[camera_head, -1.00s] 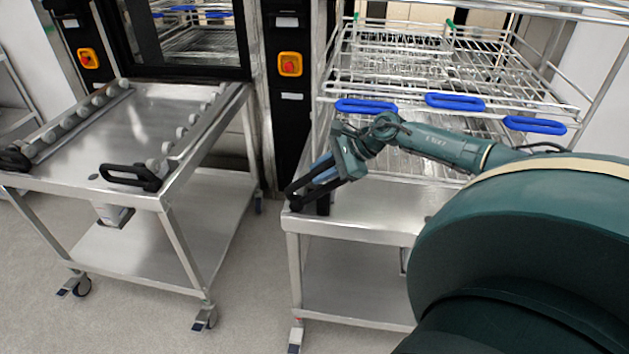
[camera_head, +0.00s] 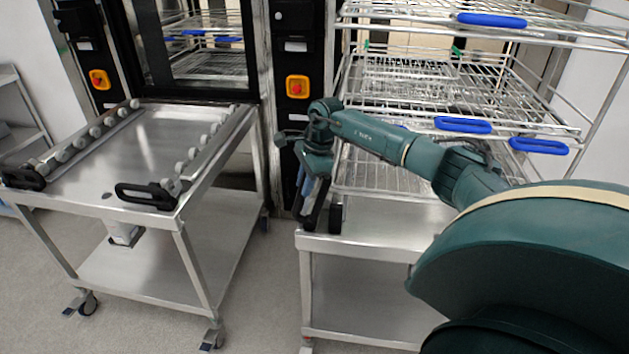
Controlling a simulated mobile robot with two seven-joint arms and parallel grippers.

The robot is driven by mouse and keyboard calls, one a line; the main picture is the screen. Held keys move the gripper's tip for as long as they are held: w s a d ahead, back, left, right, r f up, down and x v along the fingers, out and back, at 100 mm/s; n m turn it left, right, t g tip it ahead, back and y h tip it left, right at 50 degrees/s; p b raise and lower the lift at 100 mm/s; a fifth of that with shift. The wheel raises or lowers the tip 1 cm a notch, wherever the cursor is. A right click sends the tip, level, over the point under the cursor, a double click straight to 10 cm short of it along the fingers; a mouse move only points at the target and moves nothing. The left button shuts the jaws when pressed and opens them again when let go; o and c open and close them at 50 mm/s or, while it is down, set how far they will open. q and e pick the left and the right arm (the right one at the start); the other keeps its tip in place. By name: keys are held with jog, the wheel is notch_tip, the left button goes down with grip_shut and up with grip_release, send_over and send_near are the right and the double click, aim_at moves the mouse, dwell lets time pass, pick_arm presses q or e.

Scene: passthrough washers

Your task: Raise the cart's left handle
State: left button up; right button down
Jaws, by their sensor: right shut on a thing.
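The cart (camera_head: 375,246) with the wire racks stands at the right. Its left handle (camera_head: 316,212) is a black bar at the front left corner, beside a black block (camera_head: 336,217) on the cart top. The bar stands steeply tilted, not lying flat. My right gripper (camera_head: 309,205) reaches in from the right and points down at this corner. It is shut on the handle; its fingers partly cover the bar, so the exact contact is hard to see. My left gripper is not in view.
Wire racks with blue handles (camera_head: 463,125) stand over the right cart. A second steel cart (camera_head: 140,150) with rollers and two black handles (camera_head: 147,194) stands at the left. A floor gap separates the carts. Washers with red knobs (camera_head: 297,87) stand behind.

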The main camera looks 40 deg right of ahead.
jog(key=shift+w+a+g+h, duration=0.4)
jog(key=shift+w+g, duration=0.05)
jog(key=shift+g, duration=0.05)
jog(key=c, duration=1.3)
grip_release()
jog(key=shift+w+f, duration=0.1)
jog(key=r, duration=0.4)
jog(key=s+r, duration=0.1)
jog(key=r, duration=0.3)
jog(key=d+r+b, duration=0.1)
jog(key=r, duration=0.4)
jog(key=shift+s+d, duration=0.1)
jog(key=shift+s, duration=0.25)
